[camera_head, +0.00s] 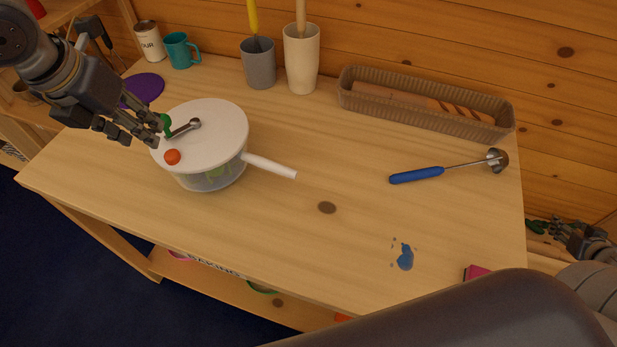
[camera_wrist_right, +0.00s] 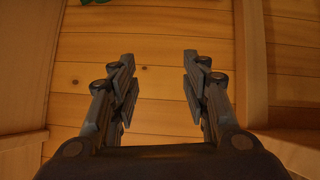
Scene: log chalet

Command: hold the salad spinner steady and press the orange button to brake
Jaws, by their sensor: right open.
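The salad spinner (camera_head: 208,180) stands upright on the wooden table, left of the middle. It has a white lid (camera_head: 222,122), a clear bowl with something green inside, and a white handle (camera_head: 270,166) pointing right. On the lid are a metal crank (camera_head: 186,128) with a green knob (camera_head: 165,122) and an orange button (camera_head: 172,157). My left gripper (camera_head: 150,135) is at the lid's left edge, beside the green knob and button; contact and jaw opening are unclear. My right gripper (camera_head: 562,232) is beyond the table's right edge. Its wrist view shows it open and empty (camera_wrist_right: 158,65).
A blue-handled ladle (camera_head: 418,175) lies right of centre, before a basket (camera_head: 425,115) with bread. Two utensil cups (camera_head: 301,65) (camera_head: 259,65), a teal mug (camera_head: 180,50) and a flour tin (camera_head: 149,42) stand behind. A blue stain (camera_head: 405,257) marks the front right. The table's middle is clear.

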